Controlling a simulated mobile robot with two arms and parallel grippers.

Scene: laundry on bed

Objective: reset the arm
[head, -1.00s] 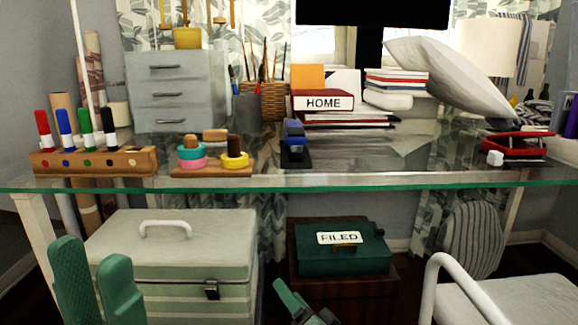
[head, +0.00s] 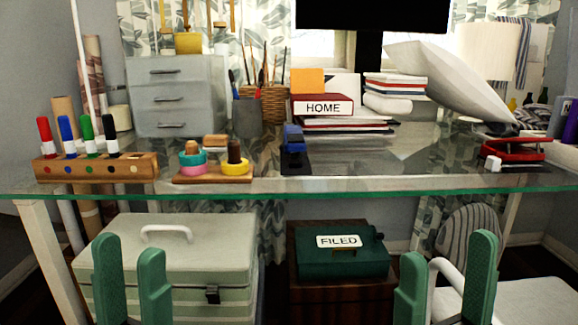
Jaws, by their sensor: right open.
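My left gripper (head: 130,250) shows at the lower left of the head view. Its two green fingers point up with a narrow gap between them and nothing held. It is in front of the pale green case (head: 225,255) under the glass desk. My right gripper (head: 447,250) shows at the lower right. Its green fingers point up, spread wider apart, with nothing between them. It is in front of the white chair (head: 535,300). Both grippers appear below the desk's front edge in the picture. The arms behind them are out of view.
A green file box (head: 342,262) sits on a wooden cabinet below. Clear floor is barely visible.

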